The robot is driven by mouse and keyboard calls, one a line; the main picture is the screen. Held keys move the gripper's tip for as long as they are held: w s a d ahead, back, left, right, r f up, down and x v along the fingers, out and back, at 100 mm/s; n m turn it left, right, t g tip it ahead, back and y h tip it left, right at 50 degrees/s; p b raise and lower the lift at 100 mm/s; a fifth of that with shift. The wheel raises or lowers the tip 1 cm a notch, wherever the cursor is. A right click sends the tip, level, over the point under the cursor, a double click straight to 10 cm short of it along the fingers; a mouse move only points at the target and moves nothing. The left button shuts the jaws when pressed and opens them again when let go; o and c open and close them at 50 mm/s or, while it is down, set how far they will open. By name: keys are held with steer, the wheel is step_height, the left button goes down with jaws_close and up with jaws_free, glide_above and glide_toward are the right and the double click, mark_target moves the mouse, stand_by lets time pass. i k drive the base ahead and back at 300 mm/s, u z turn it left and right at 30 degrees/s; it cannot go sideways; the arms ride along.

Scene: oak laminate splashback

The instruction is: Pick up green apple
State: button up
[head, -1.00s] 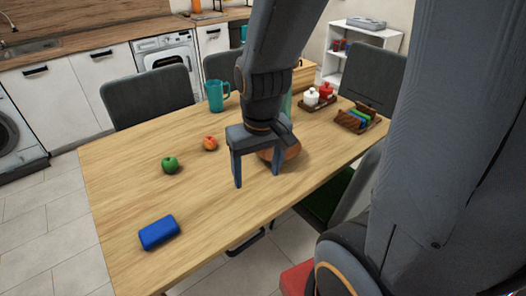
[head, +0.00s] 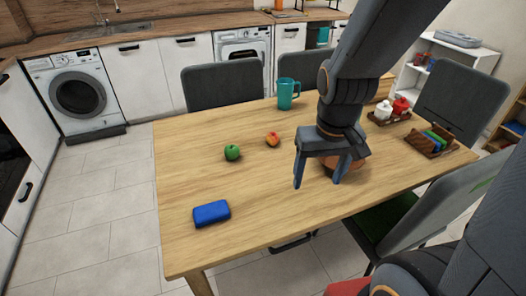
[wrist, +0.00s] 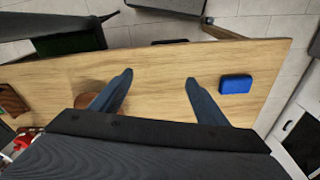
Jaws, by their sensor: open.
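The green apple (head: 232,152) sits on the wooden table (head: 190,180), left of my gripper in the head view. My gripper (head: 317,184) is open and empty above the table, in front of a brown round bowl-like thing (head: 357,170) that it partly hides. In the wrist view my gripper's two fingers (wrist: 158,84) are spread apart with bare tabletop between them. The green apple does not show in the wrist view.
A red-orange fruit (head: 272,139) lies near the apple. A blue box (head: 211,213) is at the table's front left; it also shows in the wrist view (wrist: 236,84). A teal mug (head: 288,93) stands at the back. Chairs stand around the table. The table's left part is mostly clear.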

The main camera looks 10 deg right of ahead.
mark_target(231, 151)
steer(key=u, duration=0.65)
steer(key=k, duration=0.9)
steer(key=u, duration=1.05)
steer(key=k, duration=0.35)
steer(key=z, duration=0.7)
steer(key=i, duration=0.8)
steer(key=z, duration=1.05)
steer(key=i, duration=0.9)
